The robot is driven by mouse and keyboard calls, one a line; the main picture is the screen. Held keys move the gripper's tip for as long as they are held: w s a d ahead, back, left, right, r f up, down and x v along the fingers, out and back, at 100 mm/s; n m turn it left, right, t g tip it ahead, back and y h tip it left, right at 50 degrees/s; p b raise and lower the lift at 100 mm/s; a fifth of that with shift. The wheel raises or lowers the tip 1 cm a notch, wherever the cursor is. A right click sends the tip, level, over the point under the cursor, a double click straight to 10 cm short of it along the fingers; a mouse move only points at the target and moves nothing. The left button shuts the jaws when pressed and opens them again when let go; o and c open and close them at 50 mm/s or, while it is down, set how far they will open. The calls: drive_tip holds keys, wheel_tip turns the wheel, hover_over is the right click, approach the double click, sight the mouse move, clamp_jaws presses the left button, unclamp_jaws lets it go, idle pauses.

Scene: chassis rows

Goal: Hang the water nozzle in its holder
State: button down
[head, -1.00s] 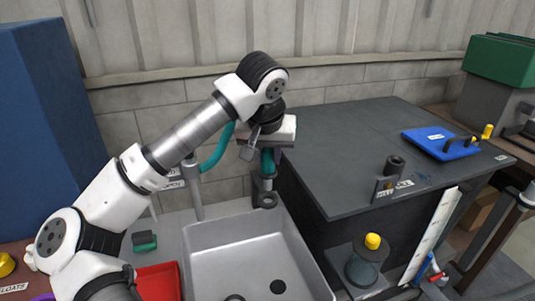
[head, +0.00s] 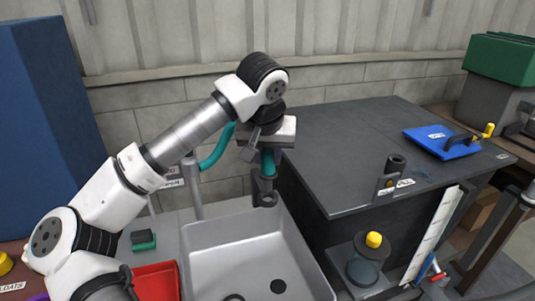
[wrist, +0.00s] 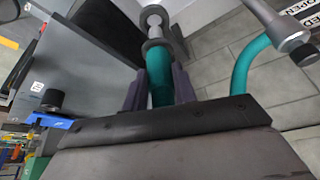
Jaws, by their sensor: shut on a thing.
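The water nozzle, a teal grip (head: 268,162), is held upright by my gripper (head: 267,148) above the back of the sink. In the wrist view the teal grip (wrist: 160,78) lies between both dark fingers of my gripper (wrist: 157,85), with a grey collar beyond it. A dark bracket with a ring (head: 266,198), which looks like the holder, is just below the nozzle in the head view. I cannot tell whether the nozzle's lower end is touching the ring or inside it. A teal hose (head: 217,150) curves down to the left.
The grey sink (head: 205,240) is below. A dark bench (head: 340,150) stands close on the right, with another dark bracket (head: 388,178) and a blue board (head: 445,143) on it. A grey pipe (head: 192,190) stands left of the nozzle.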

sight(267, 174)
drive_tip(key=shift+f+b, duration=2.45)
drive_tip(key=shift+f, duration=0.65)
drive_tip(key=c, duration=1)
unclamp_jaws()
drive_tip(key=shift+c, duration=0.2)
drive_tip(key=v, duration=1.3)
drive_tip(key=shift+s+r, duration=0.15)
drive_tip(key=shift+r, duration=0.25)
